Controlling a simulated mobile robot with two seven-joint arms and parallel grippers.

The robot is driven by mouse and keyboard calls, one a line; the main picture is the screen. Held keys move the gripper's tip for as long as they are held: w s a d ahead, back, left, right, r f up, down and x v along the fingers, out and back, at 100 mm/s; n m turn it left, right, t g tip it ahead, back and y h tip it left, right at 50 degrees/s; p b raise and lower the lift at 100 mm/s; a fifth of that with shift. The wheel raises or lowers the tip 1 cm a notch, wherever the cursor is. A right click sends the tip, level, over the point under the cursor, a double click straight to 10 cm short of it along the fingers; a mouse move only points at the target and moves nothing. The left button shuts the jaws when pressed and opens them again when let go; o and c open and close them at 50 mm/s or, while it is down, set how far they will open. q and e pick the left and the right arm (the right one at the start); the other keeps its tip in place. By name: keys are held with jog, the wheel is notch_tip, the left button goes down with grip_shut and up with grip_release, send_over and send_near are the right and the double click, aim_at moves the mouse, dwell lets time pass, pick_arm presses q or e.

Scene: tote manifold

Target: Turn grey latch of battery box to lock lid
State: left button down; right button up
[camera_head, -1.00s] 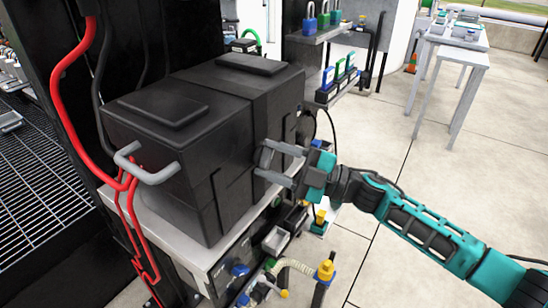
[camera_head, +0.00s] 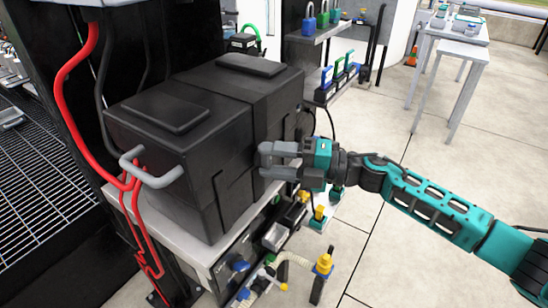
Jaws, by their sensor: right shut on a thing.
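The black battery box (camera_head: 185,150) stands on a grey shelf with its lid down on it. A grey U-shaped bar (camera_head: 150,170) sticks out from its left end. My right gripper (camera_head: 266,160) is at the box's right-hand long face, with its grey fingers close together, pointing left against that face. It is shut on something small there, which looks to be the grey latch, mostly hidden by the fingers. My left gripper is not in view.
Red cables (camera_head: 75,70) run down at the left of the box. A lower rack with small parts (camera_head: 275,237) sits under the shelf. Padlocks (camera_head: 322,18) stand on a shelf behind. The floor (camera_head: 450,180) to the right is open.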

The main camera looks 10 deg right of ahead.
dwell(0.4)
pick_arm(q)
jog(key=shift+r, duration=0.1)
pick_arm(e)
jog(key=o, duration=1)
jog(key=shift+o, duration=0.2)
pick_arm(q)
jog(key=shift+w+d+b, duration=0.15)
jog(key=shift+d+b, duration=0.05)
jog(key=shift+b, duration=0.3)
pick_arm(e)
jog(key=v, duration=1.3)
jog(key=shift+a, duration=0.1)
